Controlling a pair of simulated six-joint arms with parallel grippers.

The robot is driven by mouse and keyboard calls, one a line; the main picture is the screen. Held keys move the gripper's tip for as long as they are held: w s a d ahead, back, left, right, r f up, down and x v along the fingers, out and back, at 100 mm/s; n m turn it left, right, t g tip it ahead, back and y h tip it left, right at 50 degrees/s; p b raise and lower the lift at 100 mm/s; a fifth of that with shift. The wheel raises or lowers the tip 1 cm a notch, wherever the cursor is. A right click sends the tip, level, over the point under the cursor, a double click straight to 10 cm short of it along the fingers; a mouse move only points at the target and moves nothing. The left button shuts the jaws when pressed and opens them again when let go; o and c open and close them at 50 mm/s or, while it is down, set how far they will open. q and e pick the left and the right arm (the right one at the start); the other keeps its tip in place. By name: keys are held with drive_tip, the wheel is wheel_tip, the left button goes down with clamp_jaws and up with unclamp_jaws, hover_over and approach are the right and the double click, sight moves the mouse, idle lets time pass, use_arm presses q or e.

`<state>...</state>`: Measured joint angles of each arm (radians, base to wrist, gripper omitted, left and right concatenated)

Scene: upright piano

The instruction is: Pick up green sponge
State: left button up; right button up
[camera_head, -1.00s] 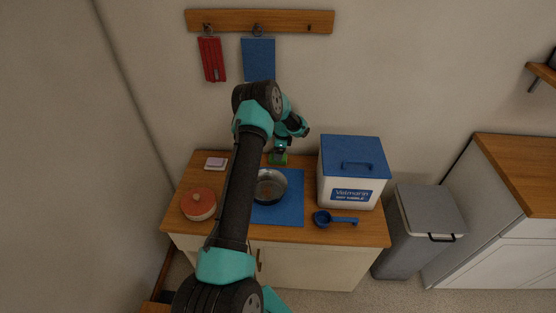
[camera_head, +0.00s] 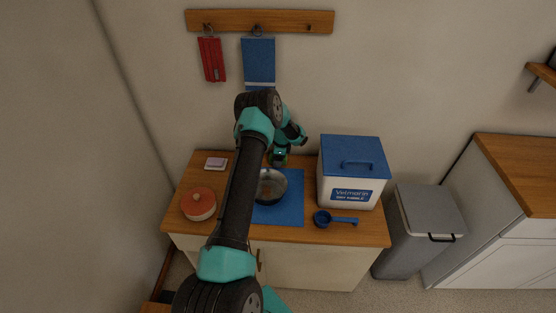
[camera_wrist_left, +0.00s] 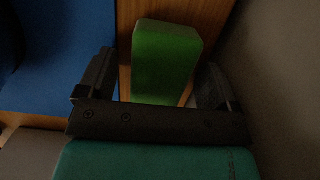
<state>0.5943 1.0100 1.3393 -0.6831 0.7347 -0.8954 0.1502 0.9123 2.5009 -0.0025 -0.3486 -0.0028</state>
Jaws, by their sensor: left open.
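The green sponge (camera_wrist_left: 167,58) lies on the wooden counter top beside the blue mat in the left wrist view. My left gripper (camera_wrist_left: 158,75) is open, with one finger on each side of the sponge and small gaps showing between them. In the head view my left gripper (camera_head: 279,160) is at the back of the counter, behind the metal bowl, and hides almost all of the sponge. My right gripper is not in view.
A metal bowl (camera_head: 270,187) stands on the blue mat (camera_head: 290,212). A white bin with a blue lid (camera_head: 352,157) and a blue scoop (camera_head: 335,220) are to the right. A red-lidded pot (camera_head: 198,204) and a pink block (camera_head: 216,163) are to the left.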

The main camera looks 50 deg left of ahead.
use_arm(q)
drive_tip(key=shift+f, duration=0.1)
drive_tip(key=shift+c, duration=0.4)
drive_tip(key=c, duration=0.9)
wheel_tip(320, 180, up, 10)
drive_tip(key=shift+r, duration=0.1)
